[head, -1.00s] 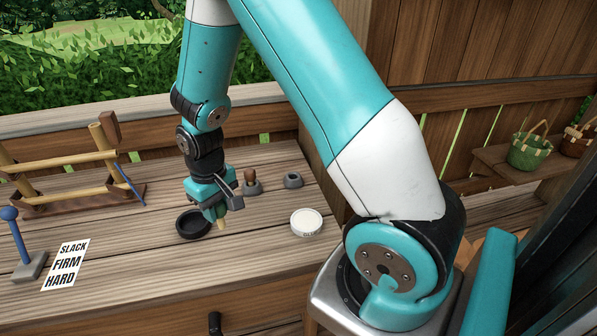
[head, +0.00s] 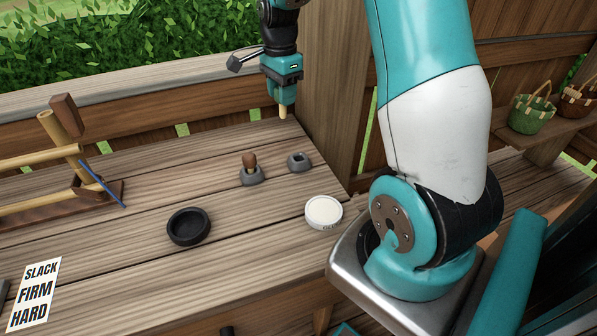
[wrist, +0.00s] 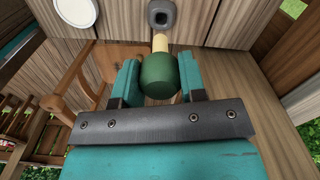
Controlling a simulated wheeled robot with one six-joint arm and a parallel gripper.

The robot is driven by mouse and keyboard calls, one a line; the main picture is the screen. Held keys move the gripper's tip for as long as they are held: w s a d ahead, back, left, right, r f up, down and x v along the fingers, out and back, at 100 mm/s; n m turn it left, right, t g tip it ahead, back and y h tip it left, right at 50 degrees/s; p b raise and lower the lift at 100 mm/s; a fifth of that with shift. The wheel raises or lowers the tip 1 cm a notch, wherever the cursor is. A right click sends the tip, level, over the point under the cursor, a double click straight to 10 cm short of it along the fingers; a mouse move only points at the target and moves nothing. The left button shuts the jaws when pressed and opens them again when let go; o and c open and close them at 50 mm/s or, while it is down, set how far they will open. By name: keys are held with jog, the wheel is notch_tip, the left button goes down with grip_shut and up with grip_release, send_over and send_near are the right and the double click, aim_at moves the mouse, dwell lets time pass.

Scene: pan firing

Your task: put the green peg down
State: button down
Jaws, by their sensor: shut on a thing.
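The green peg (wrist: 158,76) has a rounded green head and a pale wooden shaft. My gripper (wrist: 160,82) is shut on its head, one jaw on each side. In the head view my gripper (head: 283,90) hangs above the back right of the bench with the pale shaft (head: 283,112) pointing down.
A similar holder (head: 250,179) with a brown peg (head: 249,162) stands left of the empty one. A white-topped round tin (head: 323,212) and a black dish (head: 189,240) are nearer. A wooden frame (head: 75,160) and a lettered card (head: 35,292) are at left.

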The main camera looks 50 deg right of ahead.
jog(key=s+d+r+m, duration=0.1)
jog(key=d+r+m, duration=0.1)
jog(key=d+m, duration=0.3)
jog(key=shift+m, duration=0.5)
jog(key=f, duration=0.6)
jog(key=f+p, duration=0.1)
jog(key=f, duration=1.2)
jog(key=shift+s+a+f+p, duration=0.15)
jog(key=shift+a+p, duration=0.15)
jog(key=shift+a, duration=0.05)
jog(key=shift+f, duration=0.25)
jog(key=c, duration=0.7)
grip_release()
jog(key=shift+r, duration=0.1)
jog(key=shift+r, duration=0.15)
